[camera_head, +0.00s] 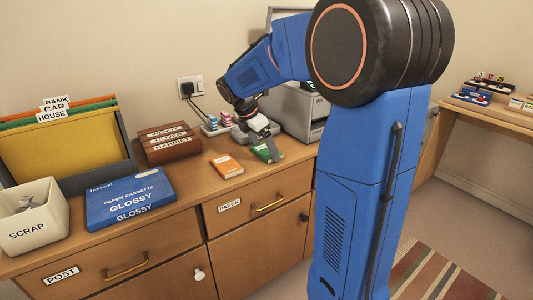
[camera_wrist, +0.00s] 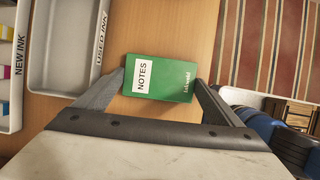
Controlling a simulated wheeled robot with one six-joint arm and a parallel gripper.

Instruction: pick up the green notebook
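The green notebook (camera_wrist: 170,84) lies flat on the wooden cabinet top, with a white NOTES label on its left part in the wrist view. In the head view the green notebook (camera_head: 262,154) is partly hidden behind my gripper (camera_head: 272,152). In the wrist view my gripper (camera_wrist: 158,82) is open, one finger near each short end of the notebook. The fingertips look close to its ends; I cannot tell whether they touch it. The notebook rests on the surface.
An orange notebook (camera_head: 226,166) lies left of the green one. Ink trays, including the USED INK tray (camera_wrist: 66,50), stand close behind. A grey printer (camera_head: 298,112) is behind right.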

